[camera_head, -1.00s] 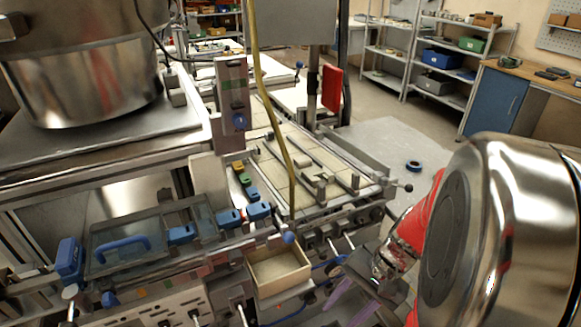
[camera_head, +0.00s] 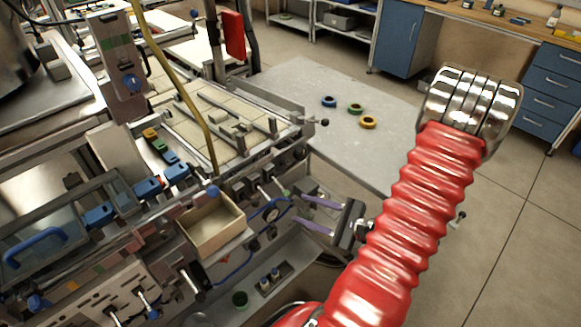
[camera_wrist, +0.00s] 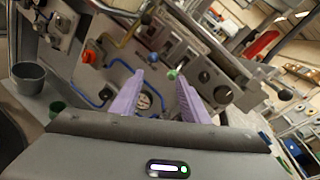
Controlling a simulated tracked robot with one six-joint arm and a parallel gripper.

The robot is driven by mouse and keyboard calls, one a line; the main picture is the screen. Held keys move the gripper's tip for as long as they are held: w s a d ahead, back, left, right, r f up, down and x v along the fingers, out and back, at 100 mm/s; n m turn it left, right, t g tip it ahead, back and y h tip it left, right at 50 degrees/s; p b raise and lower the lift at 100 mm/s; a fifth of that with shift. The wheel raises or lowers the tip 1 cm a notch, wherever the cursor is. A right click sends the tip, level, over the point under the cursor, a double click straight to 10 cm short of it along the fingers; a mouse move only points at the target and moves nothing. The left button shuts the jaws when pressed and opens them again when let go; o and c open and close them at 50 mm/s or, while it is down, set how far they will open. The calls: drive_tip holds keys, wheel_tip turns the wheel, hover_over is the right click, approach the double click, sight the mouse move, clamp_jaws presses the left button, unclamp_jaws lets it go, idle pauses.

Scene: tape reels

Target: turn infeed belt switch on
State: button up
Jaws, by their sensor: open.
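My gripper (camera_head: 299,208) has two purple fingers, spread apart and empty. It points left at the front of the machine, right of the open tray. In the wrist view the gripper (camera_wrist: 160,76) faces a grey panel with black round knobs (camera_wrist: 204,76). A round gauge (camera_wrist: 145,101) shows between the fingers. No label is readable, so I cannot tell which control is the infeed belt switch or its state.
An open cardboard-coloured tray (camera_head: 212,250) sticks out left of my gripper. Blue hoses (camera_head: 238,268) run under it. A yellow hose (camera_head: 185,75) crosses the machine. A grey table (camera_head: 300,80) behind carries blue, green and yellow reels. The floor at right is clear.

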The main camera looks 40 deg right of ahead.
sight(287, 165)
drive_tip(key=d+r+m+t+h, duration=0.2)
drive_tip(key=d+h, duration=0.2)
drive_tip(key=d, duration=0.2)
drive_tip(key=shift+w+d+h, duration=0.2)
drive_tip(key=shift+d+h, duration=0.1)
drive_tip(key=shift+d, duration=0.1)
drive_tip(key=shift+w, duration=0.1)
drive_tip(key=shift+w+a, duration=0.15)
drive_tip(key=shift+w, duration=3.3)
drive_tip(key=shift+w+a, duration=0.1)
drive_tip(key=shift+w, duration=3.3)
drive_tip(key=shift+c, duration=0.4)
